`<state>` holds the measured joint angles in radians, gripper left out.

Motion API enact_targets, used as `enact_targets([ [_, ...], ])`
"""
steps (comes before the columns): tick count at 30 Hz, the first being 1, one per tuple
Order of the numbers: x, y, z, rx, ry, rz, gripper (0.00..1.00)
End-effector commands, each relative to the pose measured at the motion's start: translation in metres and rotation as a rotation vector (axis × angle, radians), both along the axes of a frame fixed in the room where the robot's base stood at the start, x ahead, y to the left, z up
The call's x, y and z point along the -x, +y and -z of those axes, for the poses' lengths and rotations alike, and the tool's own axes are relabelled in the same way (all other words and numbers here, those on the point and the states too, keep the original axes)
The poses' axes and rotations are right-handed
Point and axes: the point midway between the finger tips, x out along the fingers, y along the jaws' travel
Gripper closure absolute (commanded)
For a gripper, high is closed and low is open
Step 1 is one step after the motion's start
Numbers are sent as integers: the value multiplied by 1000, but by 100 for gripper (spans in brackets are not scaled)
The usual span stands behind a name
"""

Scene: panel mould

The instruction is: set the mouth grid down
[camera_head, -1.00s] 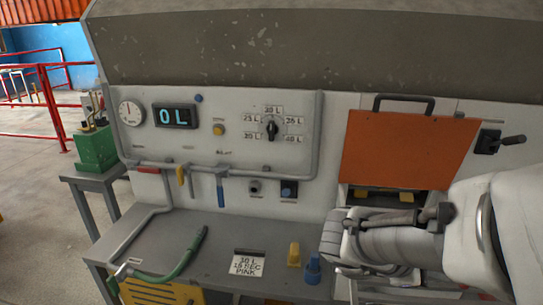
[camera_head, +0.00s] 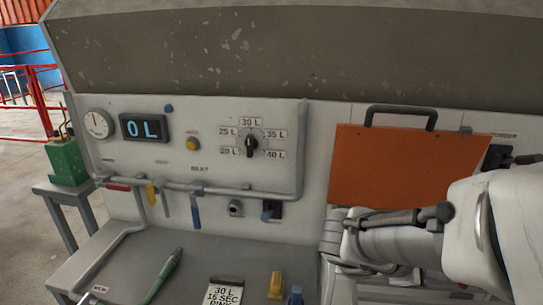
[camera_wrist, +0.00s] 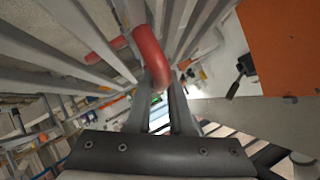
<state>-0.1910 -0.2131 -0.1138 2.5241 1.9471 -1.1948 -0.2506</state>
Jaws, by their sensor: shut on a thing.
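My gripper (camera_wrist: 160,92) is shut on the red handle (camera_wrist: 150,52) of the mouth grid in the wrist view. The grid's grey bars (camera_wrist: 62,66) spread across the upper part of that view, on both sides of the handle. The grid is held up in front of the camera, and I cannot see it touching any support. In the head view my arm reaches in from the right, and neither the gripper nor the grid can be made out there.
An orange panel with a grey handle (camera_head: 400,165) stands at the right, behind my arm; it also shows in the wrist view (camera_wrist: 280,45). A grey bench (camera_head: 205,258) holds a green hose (camera_head: 163,277), a sign (camera_head: 226,291) and yellow and blue pieces. Open floor lies left.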

Motion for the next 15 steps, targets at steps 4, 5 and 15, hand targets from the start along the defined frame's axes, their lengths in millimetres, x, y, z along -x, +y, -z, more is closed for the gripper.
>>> enact_targets([
  [4, -6, -2, -7, 6, 3, 1, 100],
  [5, -7, -2, -9, 8, 5, 0, 100],
  [15, -23, -6, -9, 9, 5, 0, 100],
])
